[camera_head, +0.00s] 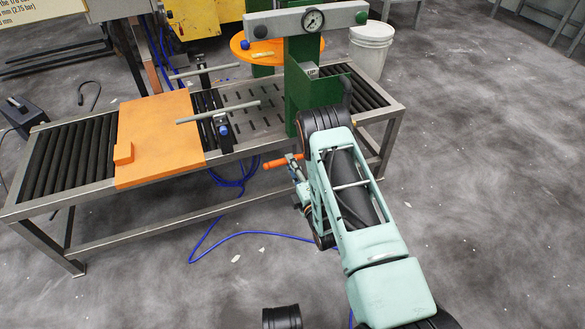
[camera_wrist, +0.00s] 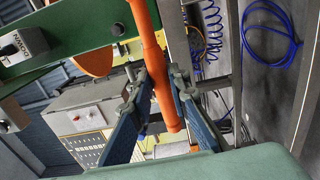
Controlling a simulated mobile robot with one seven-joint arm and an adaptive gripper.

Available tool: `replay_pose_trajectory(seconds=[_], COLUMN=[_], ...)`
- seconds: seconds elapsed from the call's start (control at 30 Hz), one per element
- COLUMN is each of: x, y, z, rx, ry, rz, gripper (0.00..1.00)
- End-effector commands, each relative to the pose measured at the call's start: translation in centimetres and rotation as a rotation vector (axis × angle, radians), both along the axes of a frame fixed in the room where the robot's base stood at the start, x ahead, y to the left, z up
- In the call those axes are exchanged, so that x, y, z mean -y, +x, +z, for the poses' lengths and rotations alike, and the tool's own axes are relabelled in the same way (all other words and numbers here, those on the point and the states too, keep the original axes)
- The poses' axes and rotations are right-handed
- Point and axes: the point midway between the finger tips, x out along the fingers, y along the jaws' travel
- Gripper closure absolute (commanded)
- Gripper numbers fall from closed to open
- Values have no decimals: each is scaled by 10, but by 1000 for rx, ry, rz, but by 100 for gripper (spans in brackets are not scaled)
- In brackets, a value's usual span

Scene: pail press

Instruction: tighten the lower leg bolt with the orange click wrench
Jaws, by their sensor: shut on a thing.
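The orange click wrench (camera_head: 279,162) shows in the head view beside the green press column, near the front rail of the conveyor frame. In the wrist view its orange shaft (camera_wrist: 150,35) runs from the top edge down between my fingers. My gripper (camera_wrist: 160,84) is shut on the wrench, with a blue-padded finger on each side of it. In the head view my gripper (camera_head: 301,181) is partly hidden by my arm. I cannot make out the lower leg bolt in either view; my arm covers part of the frame there.
The roller conveyor frame (camera_head: 150,229) carries an orange board (camera_head: 160,140) and the green press column (camera_head: 303,90). A white pail (camera_head: 370,50) stands behind. A blue hose (camera_head: 245,236) lies on the floor below. The floor at right is mostly clear.

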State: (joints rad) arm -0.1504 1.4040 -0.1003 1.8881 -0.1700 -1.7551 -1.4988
Motion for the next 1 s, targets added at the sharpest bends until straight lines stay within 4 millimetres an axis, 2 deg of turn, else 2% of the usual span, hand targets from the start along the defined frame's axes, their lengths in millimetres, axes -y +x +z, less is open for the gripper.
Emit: replay_pose_trajectory(seconds=[0.3,1.0], x=[-12,-12], y=[35,33], z=[1,1], rx=[2,2], ry=[0,0], rz=[1,1], gripper=[100,100])
